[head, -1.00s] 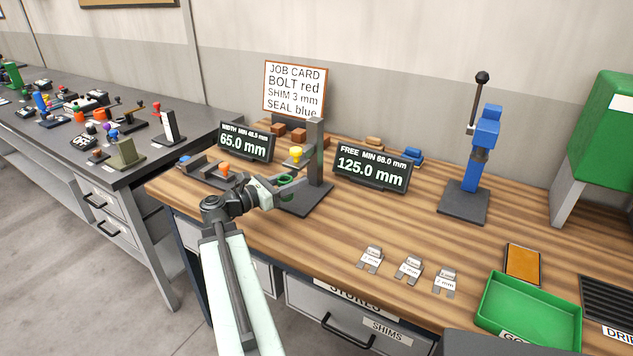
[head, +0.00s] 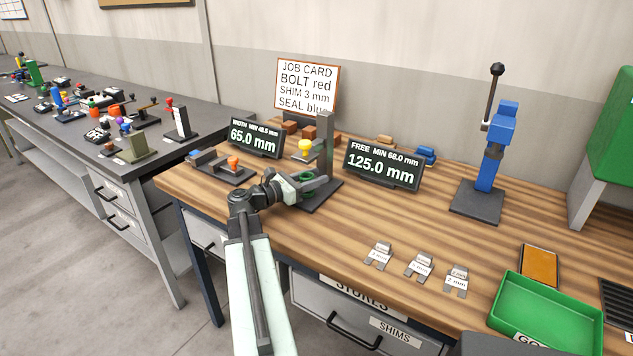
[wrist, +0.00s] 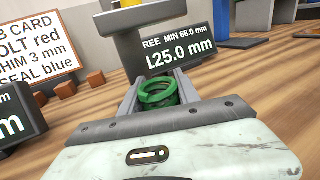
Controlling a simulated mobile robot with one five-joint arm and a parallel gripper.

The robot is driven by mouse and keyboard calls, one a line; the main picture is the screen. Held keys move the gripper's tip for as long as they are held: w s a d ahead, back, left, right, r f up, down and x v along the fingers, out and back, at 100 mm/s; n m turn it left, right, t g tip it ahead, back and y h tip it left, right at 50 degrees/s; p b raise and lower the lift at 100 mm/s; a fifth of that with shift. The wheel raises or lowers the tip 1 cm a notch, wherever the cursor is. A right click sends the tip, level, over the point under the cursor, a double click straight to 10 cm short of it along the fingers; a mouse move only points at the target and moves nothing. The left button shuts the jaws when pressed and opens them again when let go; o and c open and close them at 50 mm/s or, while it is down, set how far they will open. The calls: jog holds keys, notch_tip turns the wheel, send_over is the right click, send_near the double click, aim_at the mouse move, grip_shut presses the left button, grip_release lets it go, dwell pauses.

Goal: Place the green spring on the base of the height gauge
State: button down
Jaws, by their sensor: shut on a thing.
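The green spring (wrist: 158,93) is between the two fingers of my gripper (wrist: 159,98) in the wrist view, its coils upright. My gripper (head: 307,184) also shows in the head view, shut on the spring (head: 308,178) at the height gauge. The gauge has a dark flat base (head: 322,197), a grey post (head: 326,140) and an arm with a yellow knob above the spring. The spring is over the base and in front of the post; I cannot tell whether it touches the base. My gripper hides part of the base.
The free-height display (head: 383,166) reads 125.0 mm, right of the gauge. The width display (head: 254,138) and a fixture with an orange knob (head: 234,163) stand left. Several shims, a green tray (head: 545,315) and a blue press (head: 489,155) are right.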

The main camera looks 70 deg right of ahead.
jog(key=c, duration=0.9)
grip_release()
jog(key=shift+r, duration=0.2)
jog(key=v, duration=1.2)
jog(key=shift+f, duration=0.1)
jog(key=shift+w, duration=0.1)
